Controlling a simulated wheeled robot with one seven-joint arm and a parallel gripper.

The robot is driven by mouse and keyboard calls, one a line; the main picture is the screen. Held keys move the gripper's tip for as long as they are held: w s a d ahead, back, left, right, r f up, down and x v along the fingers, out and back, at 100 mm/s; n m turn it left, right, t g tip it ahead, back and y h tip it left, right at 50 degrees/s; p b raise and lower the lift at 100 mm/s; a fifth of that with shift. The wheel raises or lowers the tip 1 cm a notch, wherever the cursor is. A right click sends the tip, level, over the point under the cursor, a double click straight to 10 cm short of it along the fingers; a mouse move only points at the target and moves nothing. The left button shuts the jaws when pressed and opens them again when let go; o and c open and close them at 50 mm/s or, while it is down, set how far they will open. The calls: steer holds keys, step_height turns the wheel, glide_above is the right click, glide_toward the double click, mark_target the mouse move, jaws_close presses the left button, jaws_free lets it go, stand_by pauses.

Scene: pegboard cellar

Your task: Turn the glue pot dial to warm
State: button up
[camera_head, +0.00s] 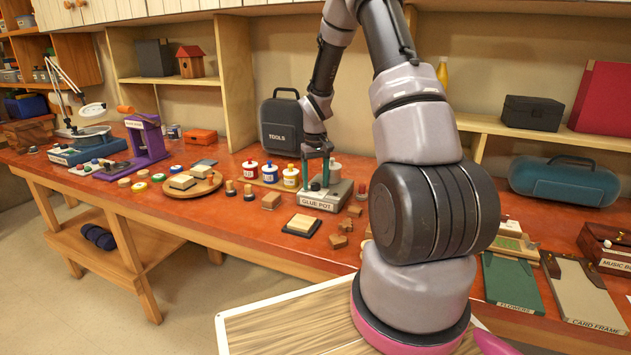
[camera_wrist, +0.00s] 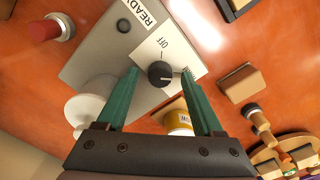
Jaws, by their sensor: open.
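The glue pot (camera_head: 326,196) is a grey box with a "GLUE POT" label on its front. It stands on the red bench, and a pale pot shows at its back. In the wrist view the glue pot (camera_wrist: 105,50) fills the upper middle. Its black round dial (camera_wrist: 161,74) sits on a white plate with "OFF" printed beside it; the rest of the markings are partly hidden. A "READY" label and a small dark button are to the left. My gripper (camera_wrist: 158,75) is open, its two green fingers on either side of the dial. In the head view my gripper (camera_head: 318,178) is over the glue pot.
Several small wooden blocks (camera_head: 338,241) lie in front and to the right of the glue pot. Labelled jars (camera_head: 270,172) stand close on its left. A round board (camera_head: 192,184) with blocks is farther left. A black tools case (camera_head: 281,125) stands behind.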

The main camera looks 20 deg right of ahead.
mark_target(315, 184)
step_height(315, 184, up, 11)
steer(key=shift+f, duration=0.15)
stand_by(0.5)
steer(key=s+a+r+m+t, duration=0.1)
steer(key=s+a+r+t, duration=0.1)
steer(key=s+r, duration=0.45)
steer(key=s+a+r+m+t, duration=0.1)
steer(key=s+a+r, duration=0.25)
steer(key=r, duration=0.55)
steer(key=s+a+r+m+t+y, duration=0.1)
steer(key=s+r, duration=0.3)
steer(key=s, duration=0.5)
steer(key=s+a+r+m+t+y, duration=0.1)
steer(key=s+a+r+t, duration=0.2)
steer(key=s, duration=0.6)
steer(key=shift+r, duration=0.45)
